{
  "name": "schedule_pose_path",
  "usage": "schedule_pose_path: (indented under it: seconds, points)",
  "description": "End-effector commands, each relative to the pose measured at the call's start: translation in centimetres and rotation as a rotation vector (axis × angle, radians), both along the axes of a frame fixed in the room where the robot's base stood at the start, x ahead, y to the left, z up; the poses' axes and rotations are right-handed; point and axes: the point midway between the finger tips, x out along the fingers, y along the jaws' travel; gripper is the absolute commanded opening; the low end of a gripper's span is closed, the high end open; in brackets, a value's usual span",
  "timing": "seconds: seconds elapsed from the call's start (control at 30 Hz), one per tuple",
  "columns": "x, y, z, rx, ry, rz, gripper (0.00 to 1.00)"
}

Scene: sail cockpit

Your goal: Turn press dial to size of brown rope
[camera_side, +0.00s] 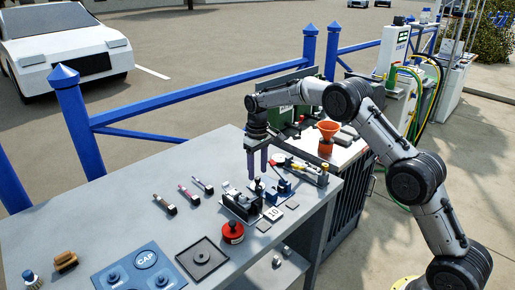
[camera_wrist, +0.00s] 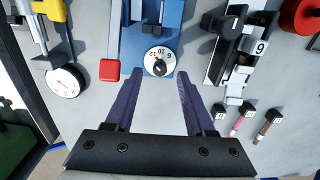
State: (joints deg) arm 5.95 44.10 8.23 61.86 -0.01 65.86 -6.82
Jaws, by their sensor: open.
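The press (camera_wrist: 150,20) is blue, and its round white dial (camera_wrist: 158,62) carries numbers, 10 and 12 among them, around a small dark knob. I cannot tell which number the knob points to. In the side view the blue press (camera_side: 280,190) stands near the bench's right end. My gripper (camera_wrist: 158,76) is open and empty, its purple fingers on either side of the dial in the wrist view. In the side view my gripper (camera_side: 258,172) points down above the dial area. The brown rope (camera_wrist: 266,126) is a short piece with a dark, numbered end; its number is too small to read.
A pink rope (camera_wrist: 239,124) and a grey one (camera_wrist: 218,121) lie beside the brown one.

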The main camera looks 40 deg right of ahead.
Motion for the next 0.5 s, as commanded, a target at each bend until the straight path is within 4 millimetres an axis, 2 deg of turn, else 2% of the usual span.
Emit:
schedule_pose_path:
  seconds: [0.03, 0.3, 0.5]
  points:
    - [0.2, 0.0, 1.2, -0.001, -0.008, 0.0, 0.55]
    - [0.1, 0.0, 7.1, -0.001, -0.007, 0.0, 0.55]
    - [0.1, 0.0, 10.1, -0.001, -0.005, 0.0, 0.55]
